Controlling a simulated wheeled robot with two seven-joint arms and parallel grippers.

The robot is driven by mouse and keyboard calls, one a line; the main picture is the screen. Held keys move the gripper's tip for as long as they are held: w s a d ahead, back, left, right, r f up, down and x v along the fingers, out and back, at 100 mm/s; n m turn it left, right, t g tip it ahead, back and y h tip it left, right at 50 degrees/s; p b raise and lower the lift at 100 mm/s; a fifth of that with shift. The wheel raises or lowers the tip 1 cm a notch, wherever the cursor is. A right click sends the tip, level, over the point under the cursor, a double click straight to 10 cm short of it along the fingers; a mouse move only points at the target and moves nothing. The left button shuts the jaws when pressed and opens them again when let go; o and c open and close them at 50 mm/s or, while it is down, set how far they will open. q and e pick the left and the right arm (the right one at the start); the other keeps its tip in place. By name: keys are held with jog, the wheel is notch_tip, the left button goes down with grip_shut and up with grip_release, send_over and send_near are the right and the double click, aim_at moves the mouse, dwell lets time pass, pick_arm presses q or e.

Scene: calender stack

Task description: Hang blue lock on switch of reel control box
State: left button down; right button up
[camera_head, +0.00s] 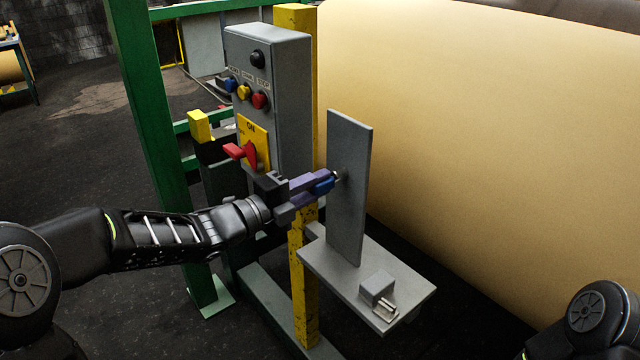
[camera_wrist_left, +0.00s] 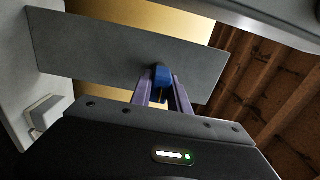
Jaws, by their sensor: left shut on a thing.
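My left gripper (camera_head: 322,181) has purple fingers shut on the blue lock (camera_head: 325,187), close to the front of an upright grey plate (camera_head: 346,190). A small metal bit shows between the lock and the plate; I cannot tell whether the lock still hangs on the plate. In the left wrist view, the blue lock (camera_wrist_left: 161,76) sits between the fingertips. The grey reel control box (camera_head: 284,95) stands behind and left of the gripper. Its red switch (camera_head: 250,153) sits on a yellow plate marked ON, above and left of the gripper. My right gripper is out of view.
The upright plate stands on a grey shelf (camera_head: 405,282), which also holds a grey block (camera_head: 377,287) with a metal loop. A yellow post (camera_head: 305,270) and green frame (camera_head: 150,120) stand beside the box. A large tan roll (camera_head: 490,140) fills the right.

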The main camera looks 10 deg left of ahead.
pick_arm(q)
jog(key=shift+b+v, duration=0.3)
jog(key=shift+v, duration=1.45)
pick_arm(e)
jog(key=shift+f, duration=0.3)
